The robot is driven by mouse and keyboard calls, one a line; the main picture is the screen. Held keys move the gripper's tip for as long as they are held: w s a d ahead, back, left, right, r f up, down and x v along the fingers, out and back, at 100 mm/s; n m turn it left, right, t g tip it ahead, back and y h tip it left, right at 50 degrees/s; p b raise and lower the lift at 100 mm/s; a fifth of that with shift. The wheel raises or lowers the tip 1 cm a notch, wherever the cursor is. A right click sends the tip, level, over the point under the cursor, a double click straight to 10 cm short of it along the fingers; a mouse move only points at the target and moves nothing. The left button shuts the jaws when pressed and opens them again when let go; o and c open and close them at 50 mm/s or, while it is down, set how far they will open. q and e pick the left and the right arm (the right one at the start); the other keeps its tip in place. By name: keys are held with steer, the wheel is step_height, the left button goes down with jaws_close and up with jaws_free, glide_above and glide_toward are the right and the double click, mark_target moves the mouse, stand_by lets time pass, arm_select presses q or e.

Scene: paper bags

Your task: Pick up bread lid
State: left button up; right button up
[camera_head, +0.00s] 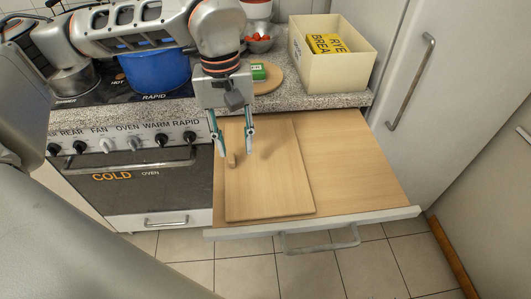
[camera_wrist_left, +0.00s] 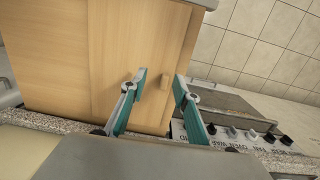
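My left gripper (camera_head: 235,152) is open, pointing down above the lid's left side. The fingers appear apart from the knob. My right gripper is not in view.
The drawer (camera_head: 350,165) is open, its right part bare, with a metal handle (camera_head: 318,240) in front. Behind, the speckled counter holds a cream bin (camera_head: 335,75) with a yellow rye bread package (camera_head: 328,45). A blue pot (camera_head: 155,70) stands on the stove at left.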

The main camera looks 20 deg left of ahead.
mark_target(232, 157)
arm_select(q)
steer(key=shift+w+a+r+y, duration=0.15)
steer(key=shift+w+a, duration=0.2)
steer(key=shift+a, duration=0.3)
steer(key=shift+w+a+r+y, duration=0.15)
steer(key=shift+w+a, duration=0.15)
steer(key=shift+a, duration=0.3)
steer(key=shift+a+f, duration=0.1)
steer(key=shift+f, duration=1.1)
step_height(232, 157, down, 4)
steer(key=shift+w+f+b, duration=0.15)
steer(key=shift+f+b, duration=0.05)
steer(key=shift+b, duration=0.35)
steer(key=shift+f, duration=0.4)
jaws_close()
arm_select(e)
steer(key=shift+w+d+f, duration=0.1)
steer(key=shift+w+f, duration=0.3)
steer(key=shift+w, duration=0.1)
